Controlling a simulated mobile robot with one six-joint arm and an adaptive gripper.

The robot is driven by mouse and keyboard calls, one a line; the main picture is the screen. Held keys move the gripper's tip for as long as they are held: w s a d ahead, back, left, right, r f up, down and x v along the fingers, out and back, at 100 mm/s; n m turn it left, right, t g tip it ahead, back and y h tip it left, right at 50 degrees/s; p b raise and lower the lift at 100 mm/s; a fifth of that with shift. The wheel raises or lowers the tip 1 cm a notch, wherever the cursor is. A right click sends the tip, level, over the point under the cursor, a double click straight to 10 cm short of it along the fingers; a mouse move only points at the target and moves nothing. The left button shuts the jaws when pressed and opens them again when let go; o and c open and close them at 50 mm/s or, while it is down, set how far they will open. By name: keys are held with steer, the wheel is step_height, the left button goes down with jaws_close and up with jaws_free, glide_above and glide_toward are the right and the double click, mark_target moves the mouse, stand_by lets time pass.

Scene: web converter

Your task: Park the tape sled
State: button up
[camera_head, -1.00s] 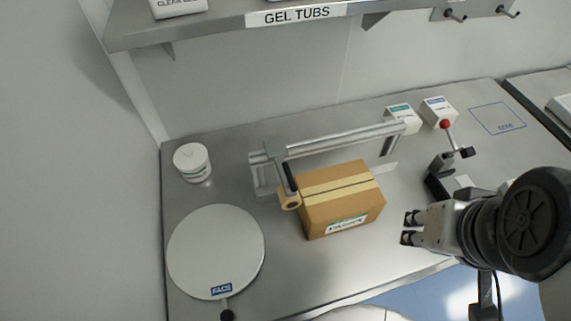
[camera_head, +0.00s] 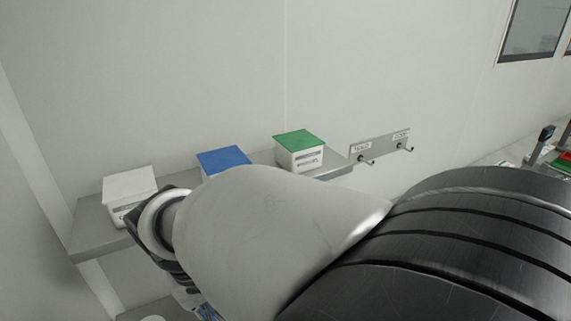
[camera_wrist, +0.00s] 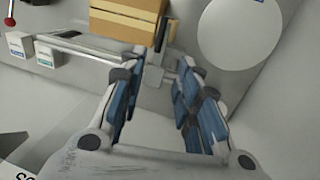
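The tape sled (camera_wrist: 160,36), with its dark handle, shows at the top centre of the wrist view. It is at the end of the grey rail (camera_wrist: 75,47), beside the taped cardboard box (camera_wrist: 128,22). My gripper (camera_wrist: 154,74) is open, its blue-padded fingers spread to either side with the sled's end of the rail showing between the tips. I cannot tell whether the sled is within the fingers or just beyond them, and no grip shows. The head view does not show the sled, the rail or the box; my arm fills much of it.
The round white plate (camera_wrist: 240,30) lies right of the box. Two small cartons (camera_wrist: 47,58) stand by the rail's other end. In the head view, a wall shelf (camera_head: 95,230) holds white, blue-lidded (camera_head: 224,160) and green-lidded tubs (camera_head: 300,148), beside a hook plate (camera_head: 380,147).

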steer(key=d+f, duration=0.1)
steer(key=f, duration=0.4)
steer(key=w+d+f+b, duration=0.1)
steer(key=f, duration=0.5)
steer(key=w+f+b, duration=0.1)
steer(key=f, duration=0.5)
steer(key=shift+d, duration=0.4)
steer(key=shift+c, duration=0.2)
jaws_close()
